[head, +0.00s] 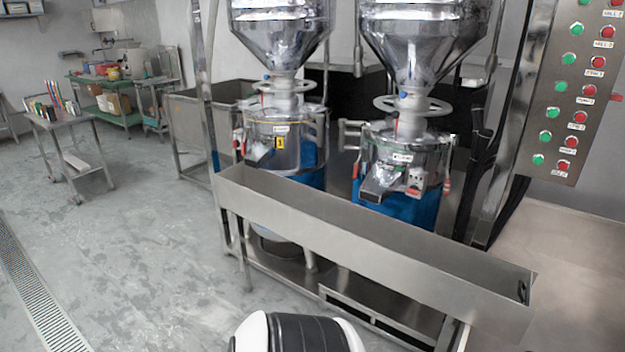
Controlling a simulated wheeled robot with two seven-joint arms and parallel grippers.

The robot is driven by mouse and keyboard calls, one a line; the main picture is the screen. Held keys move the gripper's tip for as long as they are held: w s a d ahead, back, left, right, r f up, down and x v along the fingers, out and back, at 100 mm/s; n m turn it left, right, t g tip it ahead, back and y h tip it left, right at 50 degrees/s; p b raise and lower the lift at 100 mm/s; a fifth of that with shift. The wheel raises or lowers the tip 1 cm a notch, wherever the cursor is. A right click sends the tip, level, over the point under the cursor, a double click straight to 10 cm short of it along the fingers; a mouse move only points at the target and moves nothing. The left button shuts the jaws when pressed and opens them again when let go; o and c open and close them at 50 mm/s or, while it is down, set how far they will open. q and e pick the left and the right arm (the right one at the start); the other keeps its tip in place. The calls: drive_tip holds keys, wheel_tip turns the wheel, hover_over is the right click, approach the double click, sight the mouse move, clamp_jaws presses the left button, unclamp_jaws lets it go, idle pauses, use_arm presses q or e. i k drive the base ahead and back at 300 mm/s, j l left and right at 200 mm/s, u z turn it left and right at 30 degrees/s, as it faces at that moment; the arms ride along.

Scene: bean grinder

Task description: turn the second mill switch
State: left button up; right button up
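Two steel mills stand behind a long metal trough. The left mill (272,135) has a yellow tag on its front, and the right mill (404,150) has a small box with red and dark controls (416,182) on its lower front. A steel control panel (572,105) at the right carries a column of green buttons and a column of red buttons with small labels. The second row from the top of the visible part has a green button (576,30) and a red button (607,31). The label text is too small to read surely. Neither gripper is in view.
The metal trough (370,235) runs across the front of both mills, between me and them. A white and black part of mine shows at the bottom. A small cart (75,130) and a green shelf table (105,95) stand far left. The grey floor at left is clear.

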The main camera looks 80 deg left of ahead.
sight(413, 189)
drive_tip(key=u, duration=2.1)
drive_tip(key=i+j+z, duration=0.25)
drive_tip(key=i+j, duration=0.45)
drive_tip(key=i, duration=0.05)
